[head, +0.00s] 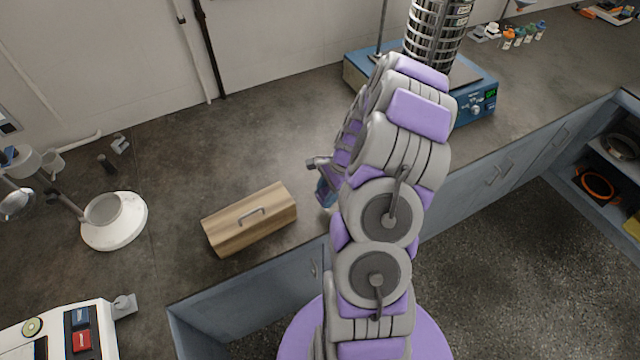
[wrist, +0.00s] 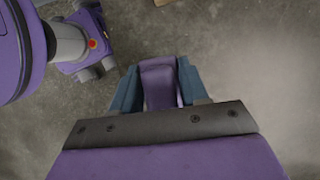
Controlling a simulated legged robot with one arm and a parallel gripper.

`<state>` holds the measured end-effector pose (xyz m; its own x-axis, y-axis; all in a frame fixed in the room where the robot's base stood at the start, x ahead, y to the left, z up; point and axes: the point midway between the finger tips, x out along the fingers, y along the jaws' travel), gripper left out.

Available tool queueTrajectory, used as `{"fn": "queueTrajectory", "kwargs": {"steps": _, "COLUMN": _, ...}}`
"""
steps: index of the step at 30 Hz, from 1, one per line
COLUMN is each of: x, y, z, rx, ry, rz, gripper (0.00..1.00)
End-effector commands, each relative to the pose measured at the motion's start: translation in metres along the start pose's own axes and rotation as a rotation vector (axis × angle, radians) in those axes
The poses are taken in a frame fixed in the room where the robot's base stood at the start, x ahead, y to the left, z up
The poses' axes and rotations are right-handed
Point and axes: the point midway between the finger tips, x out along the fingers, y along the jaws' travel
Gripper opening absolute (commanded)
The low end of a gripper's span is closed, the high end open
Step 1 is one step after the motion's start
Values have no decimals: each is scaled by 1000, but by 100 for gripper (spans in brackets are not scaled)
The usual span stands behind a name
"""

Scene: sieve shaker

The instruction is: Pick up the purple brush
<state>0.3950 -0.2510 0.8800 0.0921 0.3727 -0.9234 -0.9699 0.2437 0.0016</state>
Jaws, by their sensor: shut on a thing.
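My gripper (wrist: 158,66) shows in the wrist view with its two blue fingers on either side of a purple block-like piece, the purple brush (wrist: 161,88). The fingers are shut on it. Only its purple upper part shows; the rest is hidden behind the gripper's body, and I see no bristles. In the head view my gripper (head: 325,191) is mostly hidden behind my arm, just right of the wooden box and over the grey counter. The brush cannot be made out there.
A wooden box (head: 250,222) with a metal handle sits near the counter's front edge. A blue sieve shaker (head: 478,108) with a sieve stack (head: 437,28) stands behind my arm. A white round-based device (head: 125,232) and a button panel (head: 55,335) are left. Counter behind the box is clear.

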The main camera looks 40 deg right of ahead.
Motion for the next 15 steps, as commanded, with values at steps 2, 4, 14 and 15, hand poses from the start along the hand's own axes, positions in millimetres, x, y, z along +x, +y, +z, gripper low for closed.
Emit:
{"fn": "queueTrajectory", "kwargs": {"steps": 2, "x": -4, "y": 19, "z": 2, "rx": 3, "ry": -1, "rz": 1, "gripper": 13}}
{"fn": "queueTrajectory", "kwargs": {"steps": 4, "x": -5, "y": 35, "z": 4, "rx": 2, "ry": -2, "rz": 2, "gripper": 13}}
{"fn": "queueTrajectory", "kwargs": {"steps": 14, "x": -8, "y": 96, "z": 6, "rx": 2, "ry": 0, "rz": 0, "gripper": 13}}
{"fn": "queueTrajectory", "kwargs": {"steps": 15, "x": -8, "y": 101, "z": 7, "rx": 2, "ry": -1, "rz": 1, "gripper": 13}}
